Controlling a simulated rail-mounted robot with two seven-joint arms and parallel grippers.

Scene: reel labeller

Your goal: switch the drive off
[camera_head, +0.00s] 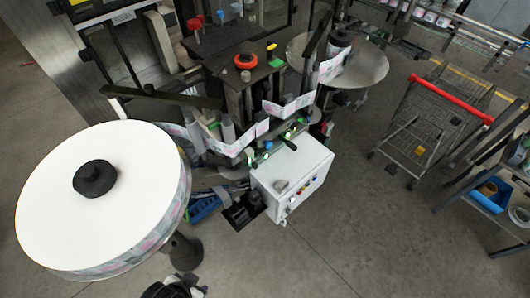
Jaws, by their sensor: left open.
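A white control box (292,175) stands at the centre, below the labelling machine. A round grey part (281,187), possibly a rotary switch, sits on its front. A row of small coloured buttons (306,187) is beside it. I cannot read any label or tell which control belongs to the drive. My left gripper (183,283) shows at the bottom edge, dark and partly cut off. It is open, below and left of the box and apart from it. My right gripper is not in view.
A large white label reel (120,205) fills the left side, close to my left gripper. A red ring-shaped knob (245,61) sits on the machine top. A shopping cart (425,125) and a blue bin (490,196) stand at right. The floor right of the box is clear.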

